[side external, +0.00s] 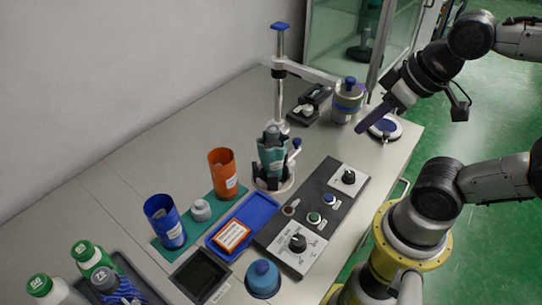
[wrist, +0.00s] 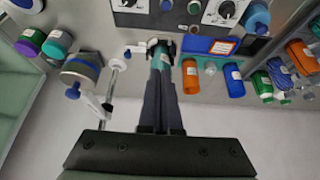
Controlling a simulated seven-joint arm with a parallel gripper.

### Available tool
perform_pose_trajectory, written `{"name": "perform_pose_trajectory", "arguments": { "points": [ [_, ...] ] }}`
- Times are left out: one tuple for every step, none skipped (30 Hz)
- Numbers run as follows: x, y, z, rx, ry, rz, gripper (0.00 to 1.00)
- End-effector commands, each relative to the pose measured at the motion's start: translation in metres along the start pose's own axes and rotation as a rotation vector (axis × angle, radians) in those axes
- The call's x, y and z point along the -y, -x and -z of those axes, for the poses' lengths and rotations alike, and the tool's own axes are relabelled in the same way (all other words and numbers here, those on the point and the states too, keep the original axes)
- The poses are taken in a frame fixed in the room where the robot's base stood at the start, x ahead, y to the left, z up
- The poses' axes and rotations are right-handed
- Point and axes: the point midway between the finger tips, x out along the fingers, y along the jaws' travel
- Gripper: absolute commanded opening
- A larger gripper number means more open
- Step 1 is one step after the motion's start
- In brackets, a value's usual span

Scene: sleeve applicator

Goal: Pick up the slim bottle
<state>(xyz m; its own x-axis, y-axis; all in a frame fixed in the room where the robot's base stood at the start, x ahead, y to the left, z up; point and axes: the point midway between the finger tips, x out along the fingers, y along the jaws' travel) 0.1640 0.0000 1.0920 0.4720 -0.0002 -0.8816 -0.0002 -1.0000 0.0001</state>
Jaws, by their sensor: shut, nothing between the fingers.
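Which item is the slim bottle is not certain. Several bottles stand in a dark tray at the lower left of the side view: a white one with a green cap (side external: 40,287), a green one (side external: 90,258) and a blue-striped one with a grey cap (side external: 112,285). A teal, grey-topped item (side external: 271,152) stands upright in the applicator's holder; it also shows in the wrist view (wrist: 160,55), beyond my fingertips. My gripper (side external: 361,128) is shut and empty above the far right of the bench, away from the bottles. Its fingers show in the wrist view (wrist: 161,82).
The applicator's post (side external: 279,75) and side arm stand behind the holder. A control panel (side external: 335,195) lies right of it. An orange cup (side external: 223,172), a blue cup (side external: 164,222) and a blue tray (side external: 255,212) are nearby. The bench's back left is clear.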

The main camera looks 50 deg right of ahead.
Motion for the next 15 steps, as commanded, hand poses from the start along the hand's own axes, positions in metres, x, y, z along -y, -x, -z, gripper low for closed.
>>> {"name": "perform_pose_trajectory", "arguments": {
  "points": [
    [0.0, 0.0, 0.0, 0.0, 0.0, 0.0, 0.0],
    [0.0, 0.0, 0.0, 0.0, 0.0, 0.0, 0.0],
    [0.0, 0.0, 0.0, 0.0, 0.0, 0.0, 0.0],
    [0.0, 0.0, 0.0, 0.0, 0.0, 0.0, 0.0],
    [0.0, 0.0, 0.0, 0.0, 0.0, 0.0, 0.0],
    [0.0, 0.0, 0.0, 0.0, 0.0, 0.0, 0.0],
    [0.0, 0.0, 0.0, 0.0, 0.0, 0.0, 0.0],
    [0.0, 0.0, 0.0, 0.0, 0.0, 0.0, 0.0],
    [0.0, 0.0, 0.0, 0.0, 0.0, 0.0, 0.0],
    [0.0, 0.0, 0.0, 0.0, 0.0, 0.0, 0.0],
    [0.0, 0.0, 0.0, 0.0, 0.0, 0.0, 0.0],
    [0.0, 0.0, 0.0, 0.0, 0.0, 0.0, 0.07],
    [0.0, 0.0, 0.0, 0.0, 0.0, 0.0, 0.13],
    [0.0, 0.0, 0.0, 0.0, 0.0, 0.0, 0.18],
    [0.0, 0.0, 0.0, 0.0, 0.0, 0.0, 0.25]
  ]
}}
